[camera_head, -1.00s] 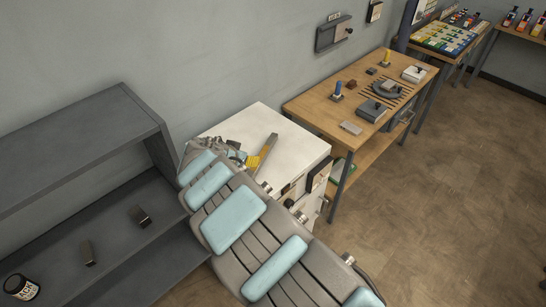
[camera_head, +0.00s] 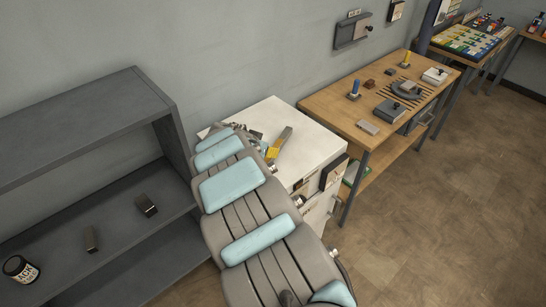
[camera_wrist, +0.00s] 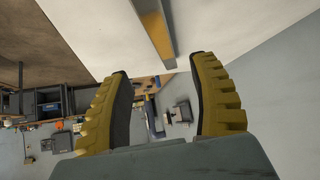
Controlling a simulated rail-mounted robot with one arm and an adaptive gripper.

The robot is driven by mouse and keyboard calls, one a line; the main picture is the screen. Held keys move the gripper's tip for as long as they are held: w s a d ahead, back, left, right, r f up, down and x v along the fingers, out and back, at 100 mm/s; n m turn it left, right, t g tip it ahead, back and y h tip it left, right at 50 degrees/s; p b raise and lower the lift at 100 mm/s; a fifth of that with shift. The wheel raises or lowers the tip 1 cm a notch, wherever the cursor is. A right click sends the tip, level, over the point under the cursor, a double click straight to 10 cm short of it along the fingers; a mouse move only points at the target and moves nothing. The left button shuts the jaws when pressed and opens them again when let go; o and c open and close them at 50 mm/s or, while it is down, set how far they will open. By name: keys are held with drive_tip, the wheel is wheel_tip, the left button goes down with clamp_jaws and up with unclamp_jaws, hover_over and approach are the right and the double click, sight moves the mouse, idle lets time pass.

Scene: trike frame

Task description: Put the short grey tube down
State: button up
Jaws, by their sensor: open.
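The short grey tube (camera_head: 284,137) appears to lie on the white cabinet top (camera_head: 315,131), near my arm's end. In the wrist view the tube (camera_wrist: 151,22) runs from the top edge down to just above the gap between my fingertips. Its lower part looks yellowish there. My gripper (camera_wrist: 160,68) is open, with its two ridged yellow fingers wide apart and nothing between them. The tube's end is close to the fingertips; I cannot tell if it touches one. In the head view my arm hides most of the gripper.
A dark shelf (camera_head: 87,90) at the left holds two small metal pieces (camera_head: 146,205) (camera_head: 91,240) and a black can (camera_head: 20,269). A wooden bench (camera_head: 345,119) with small tools and fixtures stands right of the cabinet. The floor at the right is clear.

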sight(268, 159)
drive_tip(key=shift+b+x, duration=2.35)
drive_tip(key=shift+b, duration=0.5)
drive_tip(key=shift+w+d+f+b, duration=0.1)
drive_tip(key=shift+w+f+b, duration=0.2)
drive_tip(key=shift+f+b, duration=0.3)
drive_tip(key=shift+x, duration=1.35)
drive_tip(key=shift+b+x, duration=0.85)
drive_tip(key=shift+x, duration=0.3)
drive_tip(key=shift+f, duration=0.1)
clamp_jaws()
